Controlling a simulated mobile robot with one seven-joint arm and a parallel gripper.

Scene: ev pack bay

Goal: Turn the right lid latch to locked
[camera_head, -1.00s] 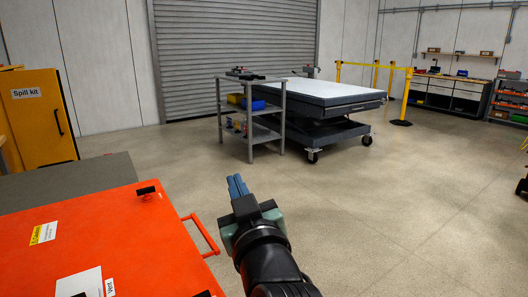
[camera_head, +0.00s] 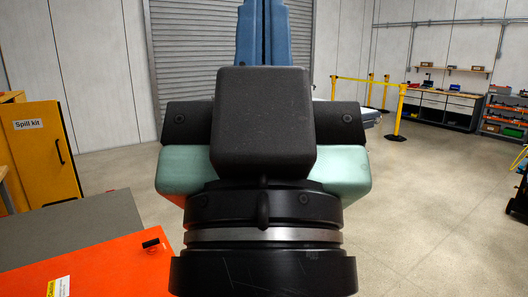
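My gripper (camera_head: 263,20) is raised close in front of the camera and fills the middle of the picture. Its two blue fingers point up and away, side by side with only a thin dark line between them; they look shut and empty. The orange lid (camera_head: 95,275) shows at the lower left. A small black latch (camera_head: 151,243) stands on it near its far right corner. I cannot tell whether this is the right latch or which way it is turned. My gripper is apart from the latch and hides the lid's right side.
A grey surface (camera_head: 75,230) lies behind the lid. A yellow spill kit cabinet (camera_head: 42,150) stands at the left. The lift table (camera_head: 370,115) and the cart are mostly or wholly hidden behind my gripper.

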